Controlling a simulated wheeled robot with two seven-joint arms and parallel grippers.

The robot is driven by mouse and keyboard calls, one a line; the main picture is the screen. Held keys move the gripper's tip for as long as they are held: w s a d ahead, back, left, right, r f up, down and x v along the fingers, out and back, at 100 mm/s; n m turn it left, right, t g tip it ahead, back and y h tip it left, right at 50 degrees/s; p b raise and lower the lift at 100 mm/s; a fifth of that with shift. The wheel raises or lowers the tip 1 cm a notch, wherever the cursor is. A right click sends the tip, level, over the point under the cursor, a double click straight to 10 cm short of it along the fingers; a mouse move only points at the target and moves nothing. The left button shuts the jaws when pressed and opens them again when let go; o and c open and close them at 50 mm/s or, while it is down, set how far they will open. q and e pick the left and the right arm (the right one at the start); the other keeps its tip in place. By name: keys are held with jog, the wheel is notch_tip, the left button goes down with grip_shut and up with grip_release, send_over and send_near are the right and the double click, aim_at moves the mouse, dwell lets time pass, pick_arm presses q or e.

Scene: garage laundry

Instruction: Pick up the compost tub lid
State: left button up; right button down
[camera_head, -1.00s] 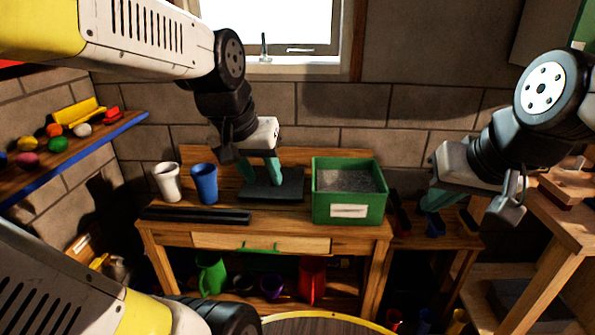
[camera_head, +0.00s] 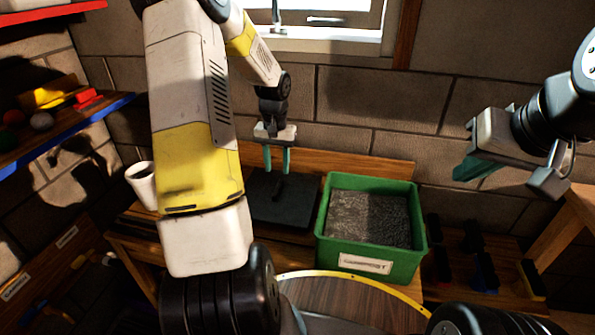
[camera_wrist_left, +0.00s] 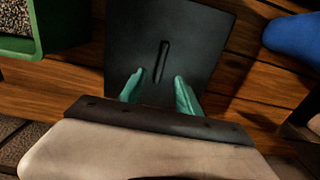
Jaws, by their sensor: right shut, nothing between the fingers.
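The compost tub lid is a dark, flat square plate (camera_head: 262,208) with a raised bar handle (camera_head: 279,186). It lies on the wooden bench, left of the green tub labelled compost (camera_head: 371,262). My left gripper (camera_head: 277,170) points down over the lid, with its teal fingers apart. In the left wrist view the fingertips (camera_wrist_left: 159,78) are spread on either side of the line of the handle (camera_wrist_left: 162,61), and nothing is held. Whether they touch the lid cannot be told. My right gripper (camera_head: 474,170) is shut and empty, off to the right of the tub.
The green tub holds dark grainy material and stands close to the lid. A white cup (camera_head: 143,184) stands at the bench's left; a blue cup (camera_wrist_left: 294,36) shows in the left wrist view. A round yellow-rimmed wooden top (camera_head: 350,300) is in front. My left arm hides part of the bench.

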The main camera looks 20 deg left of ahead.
aim_at(278, 187)
pick_arm(q)
jog(key=shift+w+a+f, duration=0.1)
jog(key=shift+w+f, duration=0.1)
jog(key=shift+f, duration=0.65)
jog(key=f, duration=0.6)
jog(key=shift+s+f, duration=0.3)
grip_shut()
